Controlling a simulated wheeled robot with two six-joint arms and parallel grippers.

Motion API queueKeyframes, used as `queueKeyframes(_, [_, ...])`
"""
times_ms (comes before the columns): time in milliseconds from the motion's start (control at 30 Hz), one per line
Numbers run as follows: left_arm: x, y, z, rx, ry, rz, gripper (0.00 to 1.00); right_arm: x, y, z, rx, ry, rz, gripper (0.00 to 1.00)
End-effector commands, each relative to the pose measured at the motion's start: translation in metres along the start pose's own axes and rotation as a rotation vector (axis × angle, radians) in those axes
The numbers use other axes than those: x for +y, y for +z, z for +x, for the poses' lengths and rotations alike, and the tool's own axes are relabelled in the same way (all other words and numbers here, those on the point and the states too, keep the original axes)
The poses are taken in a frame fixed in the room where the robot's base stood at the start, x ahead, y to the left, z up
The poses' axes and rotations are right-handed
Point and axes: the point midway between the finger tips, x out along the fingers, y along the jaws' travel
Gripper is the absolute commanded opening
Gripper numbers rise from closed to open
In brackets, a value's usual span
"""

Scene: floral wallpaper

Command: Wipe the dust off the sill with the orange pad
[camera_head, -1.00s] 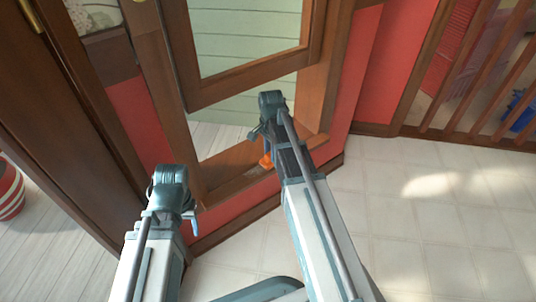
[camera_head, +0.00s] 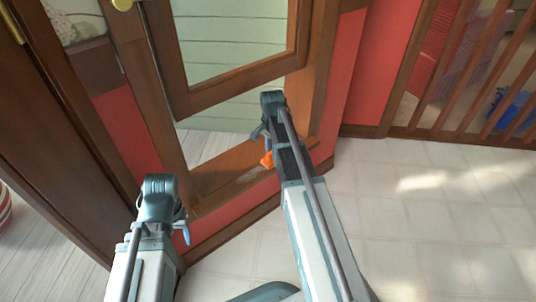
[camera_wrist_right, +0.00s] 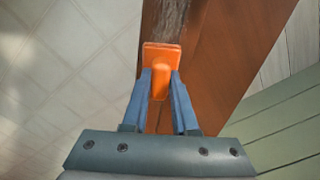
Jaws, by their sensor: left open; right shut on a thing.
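The orange pad (camera_head: 267,159) shows beside my right arm in the head view. In the right wrist view the pad (camera_wrist_right: 162,55) sits between the blue fingertips of my right gripper (camera_wrist_right: 160,82), which is shut on its handle. The brown wooden sill (camera_wrist_right: 228,62) lies under the pad; I cannot tell whether they touch. A grey streak of dust (camera_wrist_right: 171,18) runs along the sill just beyond the pad. The sill (camera_head: 237,180) also shows in the head view, below the window frame. My left gripper (camera_head: 184,226) is open and empty, left of the sill's near end.
The wooden-framed window sash (camera_head: 293,65) hangs above the sill. A red wall (camera_head: 240,206) lies below it. Pale tiled floor (camera_head: 430,230) is clear at the right. A wooden railing (camera_head: 480,80) stands at the back right.

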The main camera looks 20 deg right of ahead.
Motion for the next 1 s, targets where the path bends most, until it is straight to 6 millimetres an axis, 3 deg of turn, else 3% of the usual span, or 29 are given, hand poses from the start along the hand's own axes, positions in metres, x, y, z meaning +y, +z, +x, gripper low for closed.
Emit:
queueKeyframes(200, [0.000, 0.000, -0.001, 0.000, 0.000, 0.000, 0.59, 0.001, -0.020, -0.001, 0.004, 0.000, 0.002, 0.00])
queueKeyframes(467, [0.000, 0.000, 0.000, 0.000, 0.000, 0.000, 0.59, 0.002, -0.021, 0.000, 0.002, 0.000, 0.000, 0.00])
queueKeyframes(1000, [0.000, 0.000, -0.003, 0.000, 0.000, 0.000, 0.59, -0.001, 0.014, -0.003, 0.000, 0.000, -0.001, 0.00])
